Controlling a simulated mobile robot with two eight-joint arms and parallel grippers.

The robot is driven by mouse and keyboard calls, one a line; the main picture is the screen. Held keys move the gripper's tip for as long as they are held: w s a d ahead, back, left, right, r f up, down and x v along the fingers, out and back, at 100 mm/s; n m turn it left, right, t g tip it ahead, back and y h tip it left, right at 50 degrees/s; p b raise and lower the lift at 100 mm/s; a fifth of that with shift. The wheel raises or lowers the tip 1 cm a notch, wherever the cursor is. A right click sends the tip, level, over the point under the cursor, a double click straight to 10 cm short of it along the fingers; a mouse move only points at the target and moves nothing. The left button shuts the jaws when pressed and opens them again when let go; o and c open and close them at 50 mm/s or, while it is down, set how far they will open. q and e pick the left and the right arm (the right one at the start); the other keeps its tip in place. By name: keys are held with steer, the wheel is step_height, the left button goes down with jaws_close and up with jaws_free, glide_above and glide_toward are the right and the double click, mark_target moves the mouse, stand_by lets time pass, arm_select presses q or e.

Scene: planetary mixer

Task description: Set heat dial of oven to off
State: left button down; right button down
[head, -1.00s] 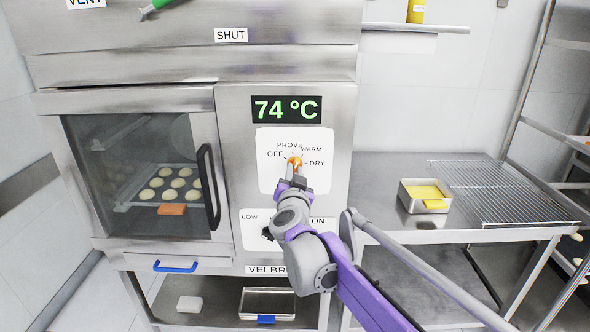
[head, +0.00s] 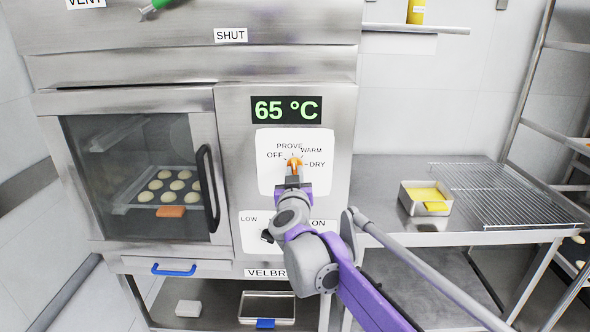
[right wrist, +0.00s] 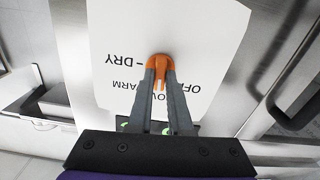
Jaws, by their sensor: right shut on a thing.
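The oven (head: 225,190) has a white heat dial panel (head: 270,180) marked OFF, PROVE, WARM and DRY, with an orange dial knob (head: 294,161) in its middle. My right gripper (head: 293,170) is shut on the knob. In the right wrist view the labels appear upside down, and the grey fingers (right wrist: 160,75) close around the orange knob (right wrist: 157,66). The fingers hide part of the knob, so its exact setting is hard to tell. The green display (head: 286,109) above reads 65 °C. My left gripper is not in view.
A second panel (head: 252,219) with LOW and ON labels sits below, partly behind my right arm. The oven door with its black handle (head: 208,188) is at the left. A steel table (head: 420,222) with a small tray and wire rack stands at the right.

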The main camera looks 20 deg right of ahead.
steer(key=n, duration=0.4)
steer(key=shift+b, duration=0.4)
steer(key=shift+f+n+b, duration=0.1)
steer(key=shift+n+b, duration=0.25)
steer(key=shift+n, duration=1.95)
steer(key=shift+n+b, duration=0.6)
steer(key=shift+n, duration=0.6)
steer(key=c, duration=0.7)
jaws_free()
steer(key=shift+s, duration=0.15)
